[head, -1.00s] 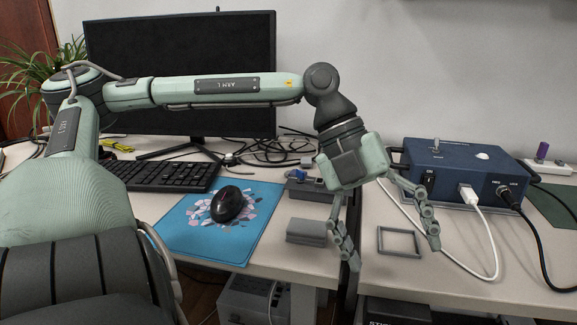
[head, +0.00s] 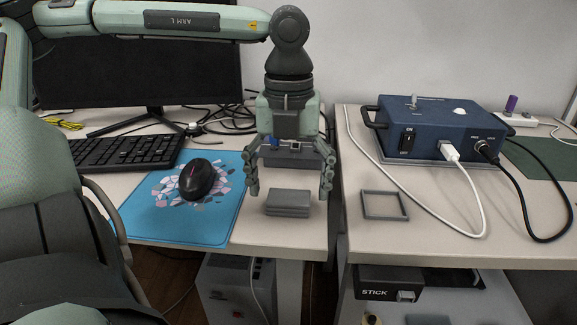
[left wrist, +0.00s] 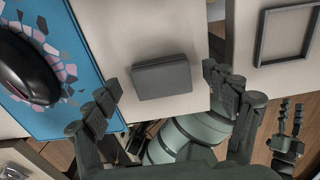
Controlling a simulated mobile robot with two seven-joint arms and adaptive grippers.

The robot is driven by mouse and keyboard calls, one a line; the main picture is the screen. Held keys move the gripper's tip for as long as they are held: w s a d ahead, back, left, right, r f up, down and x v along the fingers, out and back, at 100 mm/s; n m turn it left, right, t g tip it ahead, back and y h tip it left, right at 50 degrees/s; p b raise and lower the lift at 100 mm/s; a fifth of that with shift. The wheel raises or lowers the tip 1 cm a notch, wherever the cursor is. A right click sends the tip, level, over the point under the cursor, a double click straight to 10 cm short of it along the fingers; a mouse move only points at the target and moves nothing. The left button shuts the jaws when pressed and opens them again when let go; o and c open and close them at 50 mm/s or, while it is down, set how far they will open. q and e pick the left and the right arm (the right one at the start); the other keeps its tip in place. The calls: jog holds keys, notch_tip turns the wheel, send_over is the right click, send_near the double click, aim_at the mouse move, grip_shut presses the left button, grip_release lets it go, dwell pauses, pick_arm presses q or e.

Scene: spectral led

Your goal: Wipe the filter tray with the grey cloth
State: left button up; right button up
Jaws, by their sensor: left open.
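The grey cloth (head: 288,203) looks like a flat folded block near the front edge of the left table. It also shows in the left wrist view (left wrist: 161,77), between the fingers and apart from them. My left gripper (head: 288,185) is open, pointing down over the cloth, a finger to each side. The filter tray (head: 384,205) is a thin grey square frame, lying flat on the right table; part of it shows in the left wrist view (left wrist: 287,35). What looks like my right gripper (left wrist: 290,125) shows small and low in the left wrist view; its opening is unclear.
A black mouse (head: 197,180) on a blue mat (head: 215,228) lies left of the cloth. A small grey device (head: 290,158) stands behind my left gripper. A blue box (head: 437,125) with cables stands behind the tray. A gap separates the two tables.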

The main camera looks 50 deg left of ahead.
pick_arm(q)
jog(key=shift+f, duration=0.45)
jog(key=shift+c, duration=0.2)
jog(key=c, duration=1)
jog(key=o, duration=0.7)
jog(key=shift+r, duration=0.25)
jog(key=c, duration=1)
